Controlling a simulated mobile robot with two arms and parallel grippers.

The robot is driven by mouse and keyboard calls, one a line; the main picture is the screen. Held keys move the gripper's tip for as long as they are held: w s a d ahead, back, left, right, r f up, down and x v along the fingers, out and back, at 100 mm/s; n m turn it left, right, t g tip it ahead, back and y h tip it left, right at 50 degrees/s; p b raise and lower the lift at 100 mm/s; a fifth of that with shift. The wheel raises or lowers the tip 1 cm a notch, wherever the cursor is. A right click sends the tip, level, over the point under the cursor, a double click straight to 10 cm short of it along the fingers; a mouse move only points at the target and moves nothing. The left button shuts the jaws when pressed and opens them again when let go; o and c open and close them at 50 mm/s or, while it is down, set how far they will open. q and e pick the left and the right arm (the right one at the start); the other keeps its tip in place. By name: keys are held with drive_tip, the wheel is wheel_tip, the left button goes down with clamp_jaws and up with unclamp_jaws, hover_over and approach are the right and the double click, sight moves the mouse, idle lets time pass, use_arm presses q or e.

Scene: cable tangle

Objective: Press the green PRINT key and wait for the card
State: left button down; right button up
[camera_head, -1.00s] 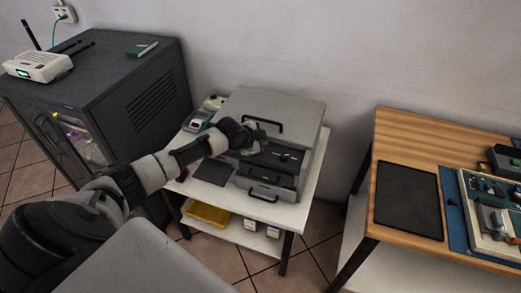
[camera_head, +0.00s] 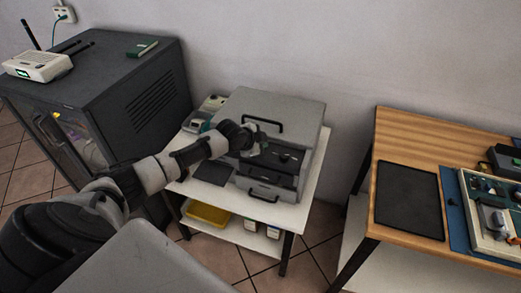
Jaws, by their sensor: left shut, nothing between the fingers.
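A grey box-shaped machine (camera_head: 285,108) with dark handles and a black front stands on the small white table; it looks like the printer. My left arm reaches in from the left, and my left gripper (camera_head: 257,147) is shut and empty at the machine's upper front. I cannot tell whether it touches the machine. No green PRINT key can be made out; the gripper and wrist cover part of the front. No card is seen. My right gripper is not in view.
A dark cabinet (camera_head: 120,85) with a white router (camera_head: 38,65) and a green box (camera_head: 142,48) stands at left. A small device (camera_head: 205,110) sits beside the machine. A yellow tray (camera_head: 208,215) lies on the lower shelf. A wooden table (camera_head: 400,140) stands at right.

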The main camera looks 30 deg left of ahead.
use_arm(q)
drive_tip(key=shift+f, duration=0.4)
idle(0.4)
drive_tip(key=shift+r+p, duration=0.5)
drive_tip(key=shift+r, duration=0.3)
wheel_tip(320, 180, up, 5)
drive_tip(key=p, duration=0.4)
drive_tip(key=shift+r+p, duration=0.1)
drive_tip(key=shift+p, duration=0.2)
idle(0.4)
